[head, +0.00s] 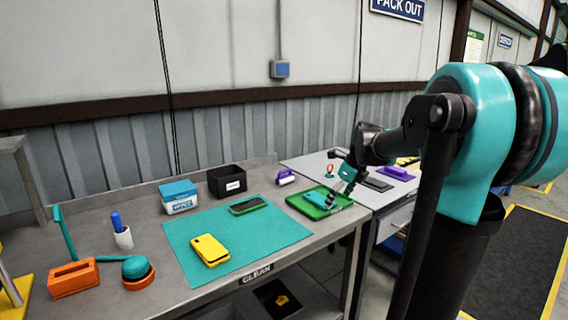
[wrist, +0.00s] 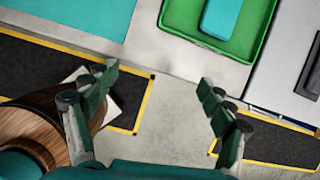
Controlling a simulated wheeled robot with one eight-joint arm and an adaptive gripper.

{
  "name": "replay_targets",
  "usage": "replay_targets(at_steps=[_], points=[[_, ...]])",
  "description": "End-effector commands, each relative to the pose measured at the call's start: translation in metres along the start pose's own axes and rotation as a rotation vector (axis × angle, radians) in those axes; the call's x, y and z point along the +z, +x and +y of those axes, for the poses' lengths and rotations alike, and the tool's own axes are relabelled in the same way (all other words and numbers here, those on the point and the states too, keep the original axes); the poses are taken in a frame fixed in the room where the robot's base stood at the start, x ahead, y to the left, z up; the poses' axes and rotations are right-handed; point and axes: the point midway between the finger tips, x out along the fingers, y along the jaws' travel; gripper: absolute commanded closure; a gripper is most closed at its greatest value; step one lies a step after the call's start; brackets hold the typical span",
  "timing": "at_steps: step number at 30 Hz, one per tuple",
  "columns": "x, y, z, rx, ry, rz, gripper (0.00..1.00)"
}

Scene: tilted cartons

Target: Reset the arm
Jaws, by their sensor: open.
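My arm reaches in from the right in the head view. My gripper (head: 343,186) hangs over the right end of the workbench, at the green tray. In the wrist view my gripper (wrist: 158,86) is open, its two dark green fingers wide apart with nothing between them. Below them are the bench edge and the grey floor. The green tray (head: 297,202) holds a teal block (head: 315,198) partly hidden by my gripper. In the wrist view the tray (wrist: 178,30) and the teal block (wrist: 220,17) are at the top, beyond the fingertips.
A teal mat (head: 190,262) carries a yellow phone-like item (head: 210,250) and a green-edged one (head: 248,205). A black bin (head: 227,181) and a blue-white box (head: 179,197) stand behind. A brown wooden round object (wrist: 40,120) is beside the left finger in the wrist view.

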Motion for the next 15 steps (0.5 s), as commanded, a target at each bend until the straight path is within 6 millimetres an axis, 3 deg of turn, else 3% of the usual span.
replay_targets(at_steps=[8, 15], points=[[-0.02, 0.011, 0.017, -0.014, -0.22, 0.013, 0.18], [-0.051, 0.026, 0.042, -0.032, -0.553, 0.039, 0.18]])
